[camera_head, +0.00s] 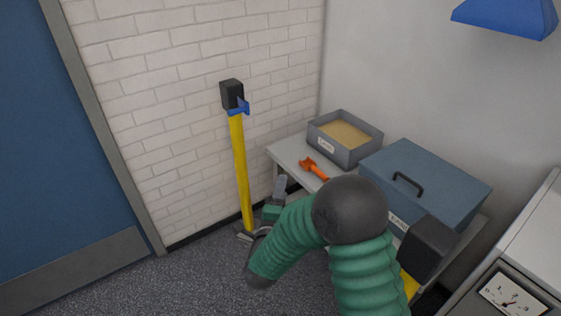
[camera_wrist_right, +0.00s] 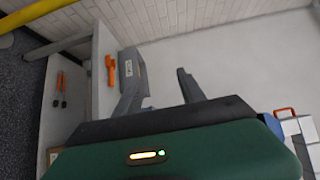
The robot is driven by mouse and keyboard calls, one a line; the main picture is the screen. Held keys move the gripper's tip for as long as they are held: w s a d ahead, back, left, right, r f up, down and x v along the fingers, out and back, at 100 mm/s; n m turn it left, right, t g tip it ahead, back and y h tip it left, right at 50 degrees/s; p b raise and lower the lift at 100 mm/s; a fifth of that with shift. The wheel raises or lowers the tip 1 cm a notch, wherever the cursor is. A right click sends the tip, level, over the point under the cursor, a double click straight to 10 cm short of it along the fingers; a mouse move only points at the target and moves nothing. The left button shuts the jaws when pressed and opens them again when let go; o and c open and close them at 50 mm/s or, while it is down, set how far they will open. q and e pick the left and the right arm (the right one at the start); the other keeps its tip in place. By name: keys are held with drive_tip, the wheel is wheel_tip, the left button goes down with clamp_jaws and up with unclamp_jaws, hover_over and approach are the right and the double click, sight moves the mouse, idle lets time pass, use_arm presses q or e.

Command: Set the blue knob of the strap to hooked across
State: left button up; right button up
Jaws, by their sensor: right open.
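The blue knob (camera_head: 239,108) sits at the front of the black head (camera_head: 231,93) on top of a yellow post (camera_head: 241,170) by the brick wall. A second black head (camera_head: 428,246) on a yellow post stands at the lower right, partly behind my right arm. No strap shows stretched between the two posts. My right gripper (camera_head: 272,208) is low, right of the first post's lower part and well below the knob. In the right wrist view its two fingers (camera_wrist_right: 160,88) are apart with nothing between them. The knob is not visible there. My left gripper is out of view.
A table (camera_head: 287,155) along the back wall carries a grey sand box (camera_head: 357,157), an orange scoop (camera_head: 313,168) and a lidded blue-grey box (camera_head: 440,183). A cabinet with a dial (camera_head: 508,300) is at right. A blue door (camera_head: 60,150) is at left.

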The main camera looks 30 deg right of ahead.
drive_tip(key=x, duration=1.3)
drive_tip(key=shift+w+a+r, duration=0.2)
drive_tip(key=shift+w+a, duration=0.05)
drive_tip(key=shift+w, duration=0.1)
drive_tip(key=shift+a+r, duration=0.15)
drive_tip(key=shift+a, duration=0.25)
drive_tip(key=shift+c, duration=0.4)
drive_tip(key=shift+a+r, duration=0.1)
drive_tip(key=shift+a, duration=0.1)
drive_tip(key=shift+c, duration=2.4)
drive_tip(key=shift+d, duration=0.1)
clamp_jaws()
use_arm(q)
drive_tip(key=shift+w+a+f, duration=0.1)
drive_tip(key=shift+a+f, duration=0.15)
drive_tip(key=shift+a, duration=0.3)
use_arm(e)
drive_tip(key=shift+d, duration=0.25)
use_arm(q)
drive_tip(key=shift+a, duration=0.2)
use_arm(e)
drive_tip(key=shift+a, duration=0.25)
